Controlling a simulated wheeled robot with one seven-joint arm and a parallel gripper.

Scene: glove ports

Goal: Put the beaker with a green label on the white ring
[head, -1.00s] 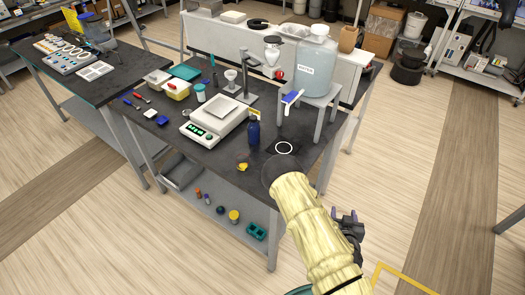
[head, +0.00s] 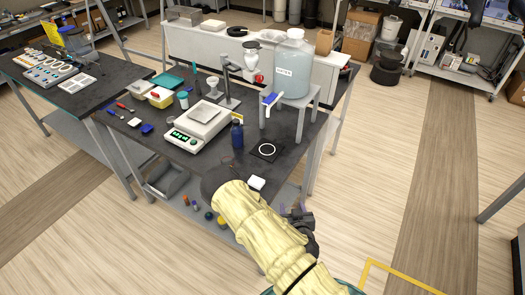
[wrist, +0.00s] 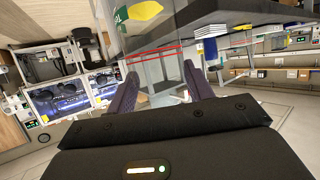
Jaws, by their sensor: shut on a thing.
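The white ring (head: 267,150) lies on a dark square mat at the front right of the black table, clear of objects. My gripper (head: 292,207) is low and right of the ring, outside the table's front edge, partly behind my yellow sleeve. In the wrist view, its two purple fingers (wrist: 160,86) are shut on a clear glass beaker (wrist: 152,62). The beaker has thin red lines, and part of a green label (wrist: 120,14) shows at the top of the picture. In the head view I cannot make out the beaker clearly.
A blue bottle (head: 237,134) stands left of the ring, with a white balance (head: 198,125) beyond it. A large water jug (head: 292,70) sits on a grey stand (head: 305,100) behind the ring.

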